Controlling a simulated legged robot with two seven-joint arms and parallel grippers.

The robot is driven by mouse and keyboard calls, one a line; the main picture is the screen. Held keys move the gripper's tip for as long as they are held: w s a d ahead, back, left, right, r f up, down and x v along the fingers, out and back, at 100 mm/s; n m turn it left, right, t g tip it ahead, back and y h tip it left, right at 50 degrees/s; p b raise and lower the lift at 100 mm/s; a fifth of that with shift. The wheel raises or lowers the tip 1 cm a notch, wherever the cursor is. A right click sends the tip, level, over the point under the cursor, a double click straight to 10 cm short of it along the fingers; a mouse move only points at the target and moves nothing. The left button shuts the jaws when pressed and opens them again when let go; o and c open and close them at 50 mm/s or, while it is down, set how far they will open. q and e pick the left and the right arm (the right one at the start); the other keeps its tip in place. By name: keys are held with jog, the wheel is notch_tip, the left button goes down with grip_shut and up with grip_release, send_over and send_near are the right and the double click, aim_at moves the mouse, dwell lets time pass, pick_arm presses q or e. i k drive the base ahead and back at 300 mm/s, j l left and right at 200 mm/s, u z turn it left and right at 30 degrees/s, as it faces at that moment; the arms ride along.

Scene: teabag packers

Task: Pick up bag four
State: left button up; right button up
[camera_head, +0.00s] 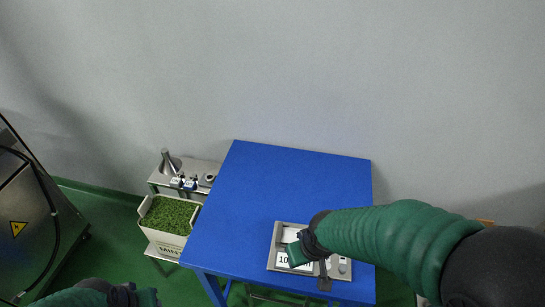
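I cannot make out a bag marked four. My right arm reaches in from the right over the blue table (290,180).
A white labelled box of green leaves (151,229) stands left of the table. Behind it a small metal stand (200,169) holds a funnel-like metal piece (169,162) and small items. A metal cabinet (28,225) is at far left. Most of the blue tabletop is clear.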

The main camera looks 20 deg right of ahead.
aim_at(294, 236)
jog(key=l+z, duration=0.15)
jog(key=z, duration=0.9)
